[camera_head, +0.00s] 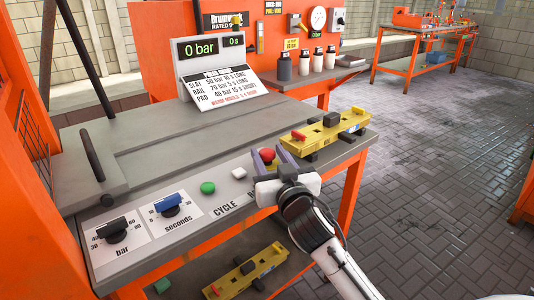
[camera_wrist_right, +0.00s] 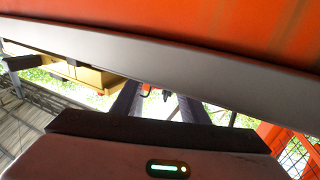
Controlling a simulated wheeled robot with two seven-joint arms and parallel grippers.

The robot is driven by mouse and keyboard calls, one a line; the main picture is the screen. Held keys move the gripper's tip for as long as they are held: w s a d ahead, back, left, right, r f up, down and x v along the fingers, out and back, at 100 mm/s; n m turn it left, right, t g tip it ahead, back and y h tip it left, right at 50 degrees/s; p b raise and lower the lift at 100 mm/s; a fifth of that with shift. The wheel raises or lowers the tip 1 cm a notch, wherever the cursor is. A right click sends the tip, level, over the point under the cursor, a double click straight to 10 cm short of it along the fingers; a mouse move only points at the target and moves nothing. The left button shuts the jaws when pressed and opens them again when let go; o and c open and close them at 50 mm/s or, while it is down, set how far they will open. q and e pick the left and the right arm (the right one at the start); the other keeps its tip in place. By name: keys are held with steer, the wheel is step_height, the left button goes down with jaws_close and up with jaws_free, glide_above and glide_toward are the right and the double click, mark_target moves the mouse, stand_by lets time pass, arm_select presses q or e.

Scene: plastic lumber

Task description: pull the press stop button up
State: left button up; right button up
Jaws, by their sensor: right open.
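The red press stop button (camera_head: 267,154) is a round red knob near the right end of the grey control panel on the press table. My right gripper (camera_head: 272,161) is open, with one finger to the left of the button and one to its right. The head view does not show clearly whether either finger touches it. In the right wrist view the two open fingers (camera_wrist_right: 155,104) point towards the grey table edge (camera_wrist_right: 180,63), and the button cannot be made out there. My left gripper is not in view.
A yellow fixture (camera_head: 325,131) lies right behind the gripper. The display (camera_head: 207,47) reads 0 bar, 0 s. Another yellow fixture (camera_head: 247,268) is on the lower shelf.

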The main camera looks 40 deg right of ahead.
steer(key=shift+x, duration=0.8)
jaws_close()
steer(key=shift+r+p, duration=0.75)
steer(key=shift+p, duration=0.2)
jaws_free()
steer(key=shift+r, duration=0.1)
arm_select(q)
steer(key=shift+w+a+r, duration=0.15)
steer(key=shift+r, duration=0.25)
